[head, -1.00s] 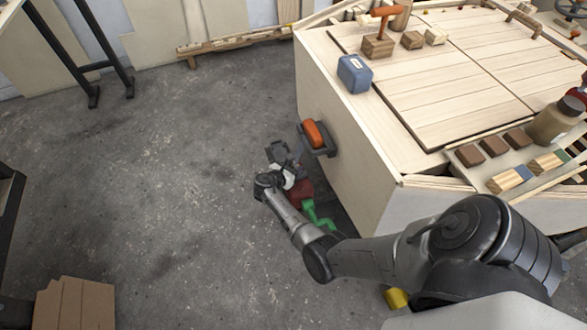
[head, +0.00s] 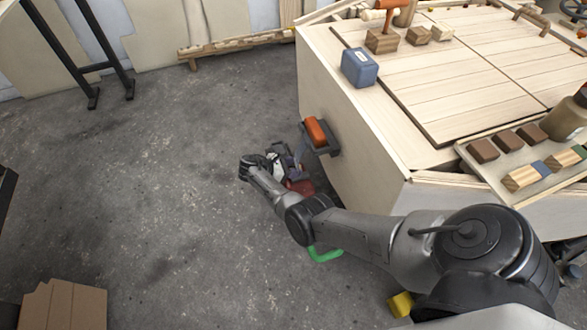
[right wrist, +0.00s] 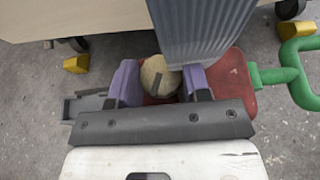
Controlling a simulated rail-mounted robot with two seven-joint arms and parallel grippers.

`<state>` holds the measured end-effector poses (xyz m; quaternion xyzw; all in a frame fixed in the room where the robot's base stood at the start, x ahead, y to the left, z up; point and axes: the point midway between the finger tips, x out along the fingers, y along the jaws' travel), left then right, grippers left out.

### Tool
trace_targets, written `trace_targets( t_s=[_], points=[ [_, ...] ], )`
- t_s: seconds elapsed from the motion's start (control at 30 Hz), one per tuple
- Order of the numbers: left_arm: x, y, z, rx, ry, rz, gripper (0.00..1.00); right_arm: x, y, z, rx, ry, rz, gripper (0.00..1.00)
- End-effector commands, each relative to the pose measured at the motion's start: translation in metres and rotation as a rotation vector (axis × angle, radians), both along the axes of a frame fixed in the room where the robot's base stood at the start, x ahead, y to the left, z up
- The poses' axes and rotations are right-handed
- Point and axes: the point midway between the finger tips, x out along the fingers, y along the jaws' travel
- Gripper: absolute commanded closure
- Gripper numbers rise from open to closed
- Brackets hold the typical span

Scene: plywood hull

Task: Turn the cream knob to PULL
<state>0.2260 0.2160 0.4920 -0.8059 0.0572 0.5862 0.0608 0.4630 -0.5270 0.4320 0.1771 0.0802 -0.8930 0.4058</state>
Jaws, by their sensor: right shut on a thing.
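In the head view my right gripper (head: 286,162) is low beside the hull's left side wall (head: 345,110), and the knob is hidden there. I cannot see a PULL label. My left gripper is not in view.
A red body (right wrist: 228,78) with a green bent pipe (right wrist: 295,75) lies beside the knob. A grey ribbed piece (right wrist: 205,35) partly covers the knob's upper right. An orange block (head: 316,131) in a dark holder juts from the hull near my gripper.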

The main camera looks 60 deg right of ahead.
Motion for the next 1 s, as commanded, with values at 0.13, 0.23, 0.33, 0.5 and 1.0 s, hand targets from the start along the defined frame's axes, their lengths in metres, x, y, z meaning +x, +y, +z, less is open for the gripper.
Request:
trace_targets(
  t_s=[0.13,0.23,0.33,0.5,1.0],
  points=[
    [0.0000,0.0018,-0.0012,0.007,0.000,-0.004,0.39,-0.0004,0.0000,-0.0009,0.001,0.000,-0.009,0.80],
    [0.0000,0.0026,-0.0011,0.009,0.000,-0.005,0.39,-0.0006,0.0000,-0.0009,0.001,0.000,-0.010,0.80],
    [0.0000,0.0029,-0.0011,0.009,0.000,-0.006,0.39,-0.0006,0.0001,-0.0010,0.002,-0.001,-0.010,0.80],
    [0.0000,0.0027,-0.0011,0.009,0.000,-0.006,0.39,-0.0006,0.0000,-0.0011,0.002,-0.001,-0.010,0.52],
    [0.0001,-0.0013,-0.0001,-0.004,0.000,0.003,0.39,0.0012,0.0014,0.0007,0.002,0.000,-0.008,0.31]
  ],
)
